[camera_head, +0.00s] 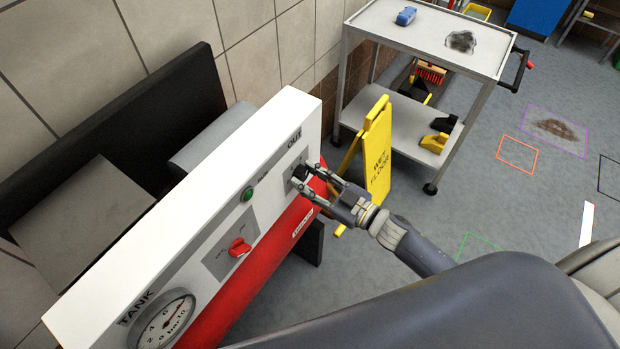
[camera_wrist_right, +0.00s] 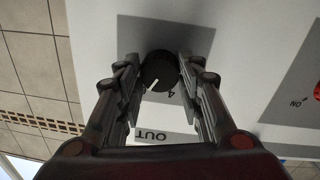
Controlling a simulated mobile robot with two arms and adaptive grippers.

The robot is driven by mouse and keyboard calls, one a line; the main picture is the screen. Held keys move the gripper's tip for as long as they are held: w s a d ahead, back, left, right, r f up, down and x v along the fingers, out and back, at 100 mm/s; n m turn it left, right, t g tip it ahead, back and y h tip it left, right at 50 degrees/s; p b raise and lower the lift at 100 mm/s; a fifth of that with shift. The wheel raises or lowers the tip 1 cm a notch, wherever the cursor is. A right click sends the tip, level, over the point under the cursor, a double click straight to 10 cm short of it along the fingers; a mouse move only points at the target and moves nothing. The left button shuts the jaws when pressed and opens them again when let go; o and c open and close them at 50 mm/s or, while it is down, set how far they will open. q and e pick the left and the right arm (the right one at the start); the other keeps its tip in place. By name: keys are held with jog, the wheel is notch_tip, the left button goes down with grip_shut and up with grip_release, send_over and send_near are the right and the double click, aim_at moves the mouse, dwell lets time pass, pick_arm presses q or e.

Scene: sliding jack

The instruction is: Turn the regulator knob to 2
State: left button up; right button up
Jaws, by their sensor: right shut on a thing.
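The regulator knob (camera_wrist_right: 161,72) is a round black knob with a white pointer line. It sits on a grey plate of the white panel (camera_wrist_right: 95,40), under the OUT label. In the right wrist view a "4" shows beside the knob, close to the pointer line; other marks are hidden or not readable. My right gripper (camera_wrist_right: 162,75) has its fingers on both sides of the knob, shut on it. In the head view the right gripper (camera_head: 306,180) reaches the panel from the right and partly covers the knob (camera_head: 299,172). My left gripper is not in view.
The panel also carries a green button (camera_head: 248,194), a red rotary switch (camera_head: 240,247) and a TANK gauge (camera_head: 165,322). A yellow wet floor sign (camera_head: 377,160) stands just behind my right gripper. A grey cart (camera_head: 425,40) stands farther back. Floor at the right is mostly open.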

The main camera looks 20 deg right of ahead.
jog(key=n+b, duration=0.1)
jog(key=n, duration=0.1)
jog(key=n+b, duration=0.1)
jog(key=n, duration=0.3)
jog(key=shift+f+n+b, duration=0.25)
jog(key=shift+n+b, duration=0.05)
jog(key=shift+b, duration=0.1)
jog(key=n+b, duration=0.2)
jog(key=n, duration=0.3)
jog(key=shift+n+y+b, duration=0.4)
jog(key=n+b, duration=0.3)
jog(key=n, duration=0.2)
jog(key=shift+n, duration=0.3)
jog(key=n+b, duration=0.2)
jog(key=n, duration=0.1)
jog(key=shift+d+n+y, duration=0.1)
jog(key=shift+n+y, duration=0.2)
jog(key=shift+n+b, duration=0.7)
jog(key=shift+n, duration=0.6)
jog(key=shift+g, duration=0.4)
jog(key=o, duration=1.1)
jog(key=shift+r, duration=0.1)
jog(key=shift+c, duration=0.2)
